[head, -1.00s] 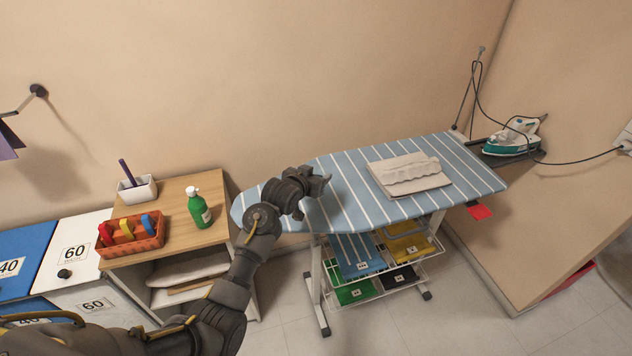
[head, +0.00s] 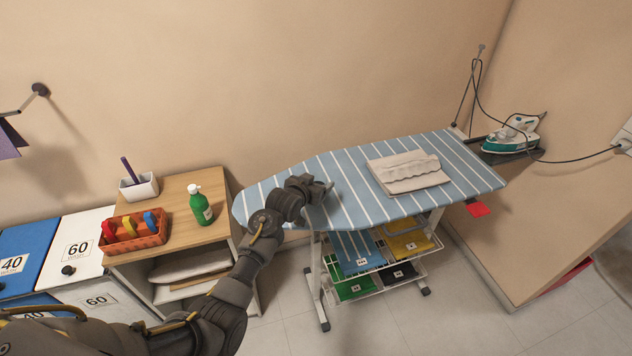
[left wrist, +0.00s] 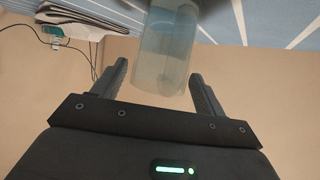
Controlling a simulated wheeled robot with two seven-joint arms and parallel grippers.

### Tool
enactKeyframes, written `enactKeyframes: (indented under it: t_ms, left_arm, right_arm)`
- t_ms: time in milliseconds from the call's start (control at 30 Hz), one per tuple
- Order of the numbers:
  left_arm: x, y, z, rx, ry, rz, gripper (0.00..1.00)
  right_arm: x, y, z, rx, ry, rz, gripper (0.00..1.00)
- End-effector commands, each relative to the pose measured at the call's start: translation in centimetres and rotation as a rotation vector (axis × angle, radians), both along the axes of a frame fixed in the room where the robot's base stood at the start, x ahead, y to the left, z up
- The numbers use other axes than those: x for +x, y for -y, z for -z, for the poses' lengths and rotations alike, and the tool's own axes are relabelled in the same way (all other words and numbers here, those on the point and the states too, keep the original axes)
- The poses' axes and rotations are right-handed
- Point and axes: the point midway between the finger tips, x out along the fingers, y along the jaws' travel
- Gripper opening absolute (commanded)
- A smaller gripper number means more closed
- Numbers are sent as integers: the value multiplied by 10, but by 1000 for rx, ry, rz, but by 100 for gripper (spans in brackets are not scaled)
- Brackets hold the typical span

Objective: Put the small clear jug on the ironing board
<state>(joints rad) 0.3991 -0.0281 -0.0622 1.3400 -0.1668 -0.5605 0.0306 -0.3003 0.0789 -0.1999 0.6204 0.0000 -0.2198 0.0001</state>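The small clear jug (left wrist: 164,55) shows in the left wrist view as a pale see-through cylinder between the two fingers of my left gripper (left wrist: 160,85). In the head view my left gripper (head: 322,190) is over the left part of the ironing board (head: 350,205), and the jug is hidden there. The board has a blue cover with white stripes. I cannot tell whether the jug touches the board. My right gripper is not in view.
Folded cream cloth (head: 408,172) lies on the board's middle. An iron (head: 512,135) with a cord rests at the right end. A wooden shelf unit (head: 178,205) at left holds a green bottle (head: 200,205) and an orange basket (head: 135,232). The board's left end is clear.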

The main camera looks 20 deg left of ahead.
Motion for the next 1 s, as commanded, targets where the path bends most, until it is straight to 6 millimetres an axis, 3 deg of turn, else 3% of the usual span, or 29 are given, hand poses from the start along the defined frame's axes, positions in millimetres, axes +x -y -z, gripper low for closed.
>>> enactKeyframes:
  t_ms: [467,1000]
  left_arm:
    - [-5,-1,-6,0,1,0,79]
    - [-90,-21,-42,1,1,0,79]
  right_arm:
    - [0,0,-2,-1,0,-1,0]
    - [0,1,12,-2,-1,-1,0]
